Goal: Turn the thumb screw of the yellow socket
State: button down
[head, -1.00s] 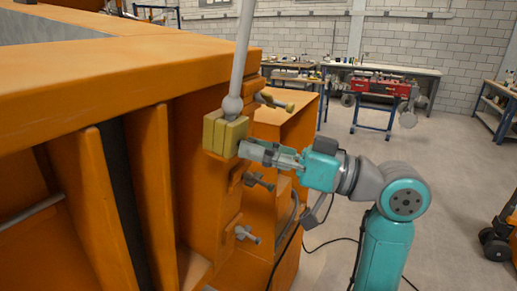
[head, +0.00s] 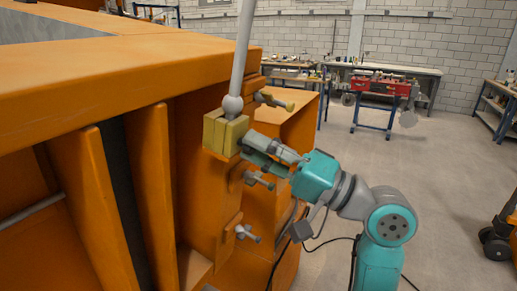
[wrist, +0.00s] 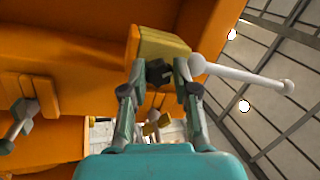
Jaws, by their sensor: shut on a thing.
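The yellow socket (head: 221,133) is a block of upright yellow plates on the corner of the orange frame. A grey rod (head: 241,62) with a ball near its lower end rises from its top. In the wrist view the socket (wrist: 163,45) is just beyond my fingertips, and the rod (wrist: 245,76) runs off to the right. My gripper (head: 249,147) is at the socket's right-hand face. In the wrist view my gripper (wrist: 160,74) has its fingers on either side of a small dark piece, apparently the thumb screw (wrist: 158,72).
Other thumb screws stick out of the orange frame (head: 130,75): one behind the socket (head: 272,101) and two below, the upper (head: 258,180) and the lower (head: 247,233). A red machine on a blue stand (head: 381,88) is far back.

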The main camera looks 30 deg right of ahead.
jog(key=m, duration=0.3)
jog(key=m+t+h, duration=0.1)
jog(key=m, duration=0.2)
jog(key=shift+f+t, duration=0.1)
jog(key=shift+t, duration=0.2)
jog(key=shift+m+h, duration=0.3)
jog(key=shift+m, duration=0.2)
jog(key=c, duration=0.9)
grip_release()
jog(key=shift+n, duration=0.4)
